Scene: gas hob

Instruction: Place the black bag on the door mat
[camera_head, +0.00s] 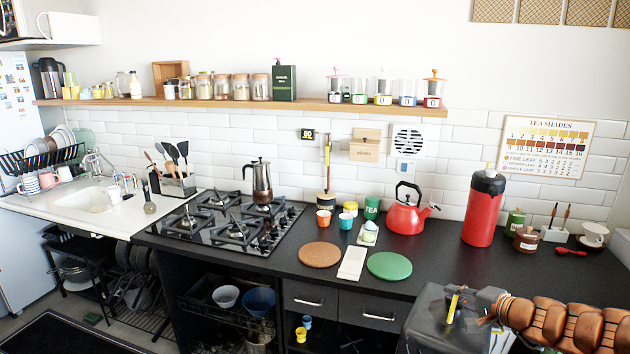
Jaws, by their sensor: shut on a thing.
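A dark grey-black, boxy, glossy thing, which I take to be the black bag (430,318), is at the lower right, in front of the counter's drawers. Its bottom is cut off by the picture's edge. My gripper (490,305) is at its right side and is shut on it; the fingertips are hard to make out. A small yellow piece shows at the bag's top. The black door mat (60,335) lies on the floor at the bottom left, partly cut off. The bag is far to the right of the mat, and higher.
The black counter (440,270) carries a gas hob (225,222), red kettle (405,215), red flask (483,210) and round mats. Below are open shelves with bowls (258,300). A black rack (75,270) stands under the sink, near the mat.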

